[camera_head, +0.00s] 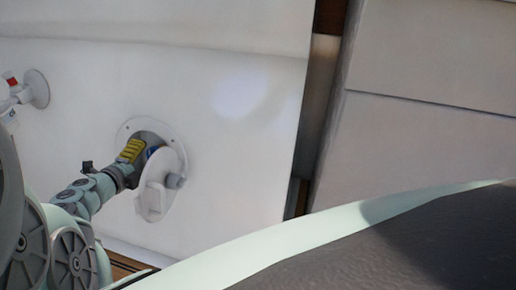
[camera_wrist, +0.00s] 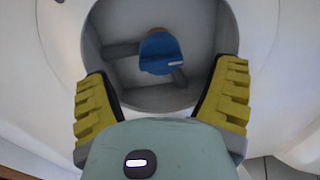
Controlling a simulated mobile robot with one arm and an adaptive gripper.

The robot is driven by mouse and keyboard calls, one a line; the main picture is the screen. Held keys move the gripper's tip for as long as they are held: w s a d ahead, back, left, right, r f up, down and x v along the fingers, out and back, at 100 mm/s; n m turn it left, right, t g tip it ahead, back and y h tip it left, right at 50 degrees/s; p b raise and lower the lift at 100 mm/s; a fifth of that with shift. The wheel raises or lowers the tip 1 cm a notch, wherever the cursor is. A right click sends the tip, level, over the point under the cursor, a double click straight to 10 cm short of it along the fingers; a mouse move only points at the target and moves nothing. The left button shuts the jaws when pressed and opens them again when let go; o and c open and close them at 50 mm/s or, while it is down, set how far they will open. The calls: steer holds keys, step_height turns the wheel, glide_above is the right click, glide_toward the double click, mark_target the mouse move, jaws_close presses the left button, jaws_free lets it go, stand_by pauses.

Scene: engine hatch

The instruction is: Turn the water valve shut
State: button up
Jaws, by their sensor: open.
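The water valve shows as a blue knob (camera_wrist: 160,52) inside a round grey recess (camera_wrist: 112,68) in the wrist view. In the head view a bit of the blue knob (camera_head: 153,152) shows beside my gripper (camera_head: 135,150). My gripper (camera_wrist: 162,77) is open, with one yellow finger at each side of the recess opening in the wrist view. The knob lies beyond the fingertips, roughly midway between them, and nothing is held. The exact gap in depth cannot be told.
A white hatch cover (camera_head: 160,190) hangs open beside the recess, close to my gripper. A white wall fitting with a red piece (camera_head: 11,80) is at the far left. The white wall (camera_head: 240,140) right of the hatch is clear.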

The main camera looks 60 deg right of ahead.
steer(key=v, duration=0.6)
steer(key=shift+a, duration=0.2)
